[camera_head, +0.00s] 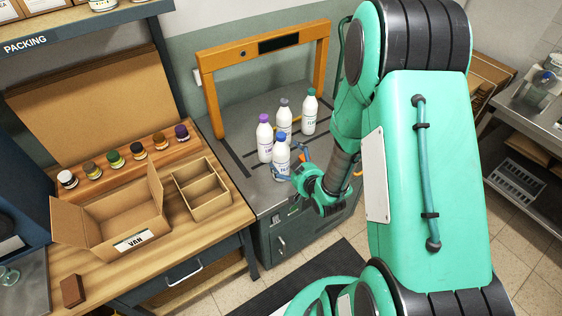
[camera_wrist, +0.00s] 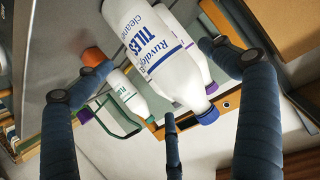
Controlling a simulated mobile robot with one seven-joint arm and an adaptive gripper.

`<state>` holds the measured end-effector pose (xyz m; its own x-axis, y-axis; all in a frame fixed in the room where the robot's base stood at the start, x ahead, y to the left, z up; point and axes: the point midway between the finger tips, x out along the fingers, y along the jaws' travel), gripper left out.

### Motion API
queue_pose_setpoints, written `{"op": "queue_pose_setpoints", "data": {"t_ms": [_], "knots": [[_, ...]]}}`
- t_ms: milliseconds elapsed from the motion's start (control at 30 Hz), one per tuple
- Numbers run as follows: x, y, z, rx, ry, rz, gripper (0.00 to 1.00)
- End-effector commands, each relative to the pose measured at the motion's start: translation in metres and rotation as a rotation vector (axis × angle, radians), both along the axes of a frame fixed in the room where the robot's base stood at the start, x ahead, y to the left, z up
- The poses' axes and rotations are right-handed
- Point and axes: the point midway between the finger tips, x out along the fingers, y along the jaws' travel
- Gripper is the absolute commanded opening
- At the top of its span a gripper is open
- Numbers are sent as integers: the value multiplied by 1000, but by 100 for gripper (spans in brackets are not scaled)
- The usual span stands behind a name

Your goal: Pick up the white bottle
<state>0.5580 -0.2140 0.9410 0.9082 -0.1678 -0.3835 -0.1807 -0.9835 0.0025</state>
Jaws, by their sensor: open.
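Several white bottles stand upright on the grey bench top. The nearest is a white bottle with a blue cap (camera_head: 281,157); the others have a purple cap (camera_head: 265,138), a grey cap (camera_head: 284,117) and a green cap (camera_head: 309,112). My gripper (camera_head: 290,167) is open at the blue-capped bottle, from the front right. In the wrist view the blue-capped bottle (camera_wrist: 152,45) shows a "Ruvalo TILES cleaner" label and appears between my spread dark-blue fingers (camera_wrist: 155,80). I cannot tell whether any finger touches it.
An orange frame (camera_head: 209,103) arches over the bench. On the left, a wooden table (camera_head: 55,278) holds an open carton (camera_head: 95,235) marked VAN, a divided box (camera_head: 206,213) and a row of small jars (camera_head: 114,158). The purple- and grey-capped bottles stand close to the blue-capped one.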

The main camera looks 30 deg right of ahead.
Motion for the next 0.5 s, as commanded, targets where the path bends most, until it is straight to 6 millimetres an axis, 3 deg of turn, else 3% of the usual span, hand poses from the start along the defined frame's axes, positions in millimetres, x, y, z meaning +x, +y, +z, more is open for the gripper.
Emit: {"op": "queue_pose_setpoints", "data": {"t_ms": [500], "knots": [[7, -1, -3, 0, 0, 0, 95]]}}
